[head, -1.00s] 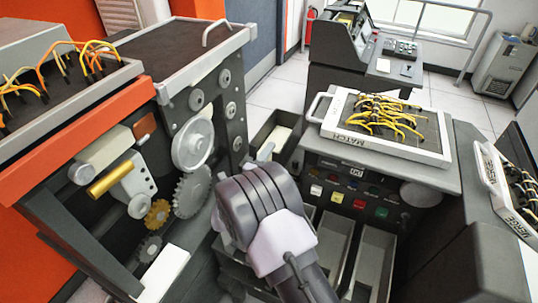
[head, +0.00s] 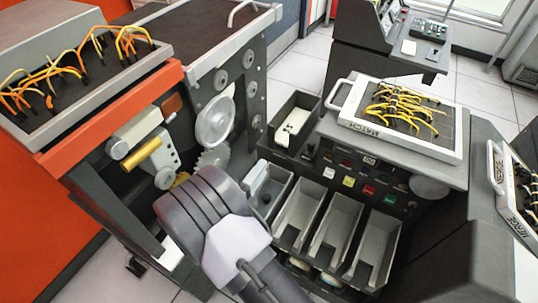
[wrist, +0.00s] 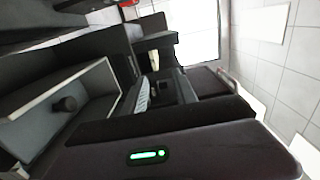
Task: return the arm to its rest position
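My arm (head: 215,222) shows in the head view at lower centre, bent, in front of the grey machine with gears and left of the open card bins. Its end is turned away from the head camera, and a pale grey piece (head: 257,182) shows just beyond it above the leftmost bin. In the wrist view the dark body of my gripper (wrist: 190,150) fills the bottom, with a lit green indicator. The fingertips cannot be made out clearly, and no held object can be made out.
Several open bins (head: 322,238) stand right of my arm, below coloured buttons. A plugboard marked MATCH (head: 345,118) with yellow wires lies on top. A dark tray (head: 290,125) holds pale cards. The orange-edged machine (head: 110,115) is on the left. Another plugboard (head: 510,190) leans at right.

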